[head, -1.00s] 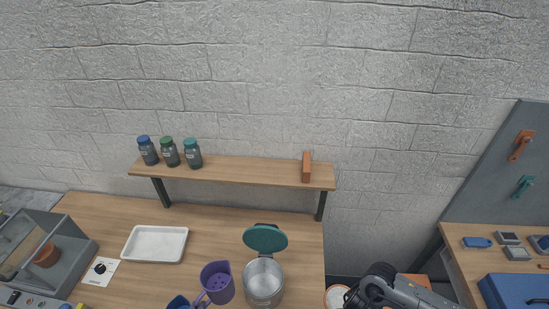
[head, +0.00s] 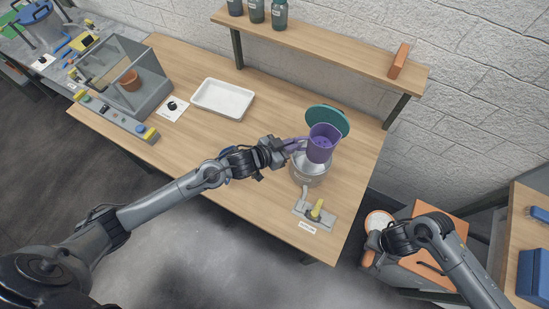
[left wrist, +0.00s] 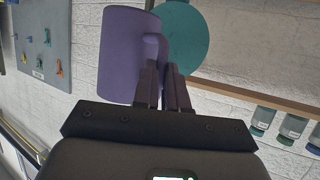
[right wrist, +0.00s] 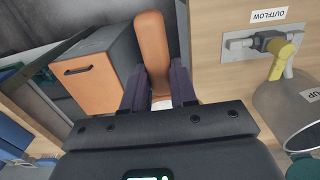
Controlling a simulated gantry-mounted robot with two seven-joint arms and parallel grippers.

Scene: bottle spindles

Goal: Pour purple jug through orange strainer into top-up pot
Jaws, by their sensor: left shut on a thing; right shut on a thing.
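The purple jug (head: 321,148) is held above the top-up pot (head: 309,176) in the head view, its open mouth facing up towards the camera. My left gripper (head: 287,148) is shut on its handle; the jug also shows in the left wrist view (left wrist: 125,50). The silver pot has its teal lid (head: 328,118) open behind it, and the jug hides its mouth. The orange strainer (head: 378,221) has a pale round bowl, off the table's right edge. My right gripper (head: 378,240) is shut on its orange handle, which shows in the right wrist view (right wrist: 152,45).
An outflow valve with a yellow lever (head: 316,210) sits in front of the pot. A white tray (head: 223,98) and a clear-sided box (head: 140,80) stand to the left. A shelf (head: 320,45) runs behind. An orange-topped cabinet (head: 432,262) stands below my right arm.

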